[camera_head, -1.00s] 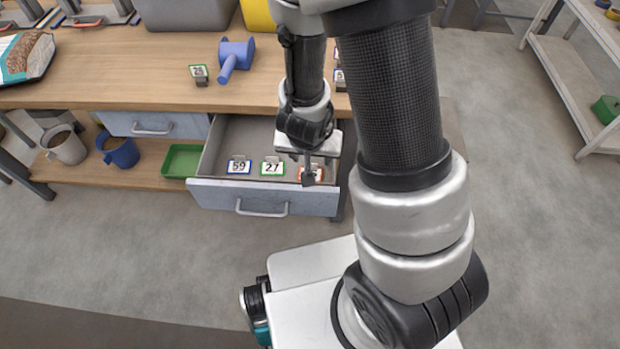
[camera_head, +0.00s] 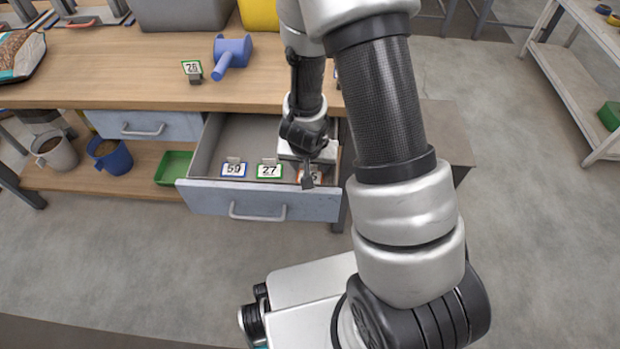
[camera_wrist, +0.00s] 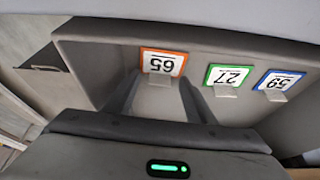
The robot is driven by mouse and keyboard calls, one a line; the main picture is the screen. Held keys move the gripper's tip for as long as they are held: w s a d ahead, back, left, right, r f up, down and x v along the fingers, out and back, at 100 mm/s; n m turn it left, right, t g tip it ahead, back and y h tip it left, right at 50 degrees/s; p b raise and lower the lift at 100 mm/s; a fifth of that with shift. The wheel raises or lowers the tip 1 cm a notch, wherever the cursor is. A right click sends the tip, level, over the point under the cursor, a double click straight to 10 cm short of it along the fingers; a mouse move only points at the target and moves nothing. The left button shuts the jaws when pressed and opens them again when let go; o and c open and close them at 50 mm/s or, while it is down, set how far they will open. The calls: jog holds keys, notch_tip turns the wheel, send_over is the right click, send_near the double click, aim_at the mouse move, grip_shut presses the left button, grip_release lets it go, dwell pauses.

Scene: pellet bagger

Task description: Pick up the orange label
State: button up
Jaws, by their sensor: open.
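The orange label (camera_wrist: 163,63), an orange-bordered white number card with a small grey tab, lies in the open drawer (camera_head: 258,201), at its right end in the head view. In that view the label (camera_head: 315,175) is mostly covered by my gripper (camera_head: 307,182). In the wrist view the label appears upside down, in front of and between the fingers of my gripper (camera_wrist: 160,88). The fingers are apart with nothing held between them. I cannot tell how high above the label they are.
A green label (camera_head: 269,171) and a blue label (camera_head: 234,170) lie beside it in the drawer. The drawer walls are close around my gripper. The wooden worktop (camera_head: 130,75) overhangs behind, with a blue scoop-like tool (camera_head: 231,55) and another green label (camera_head: 192,69).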

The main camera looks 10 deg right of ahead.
jog(key=shift+r, duration=0.1)
jog(key=shift+c, duration=0.4)
grip_shut()
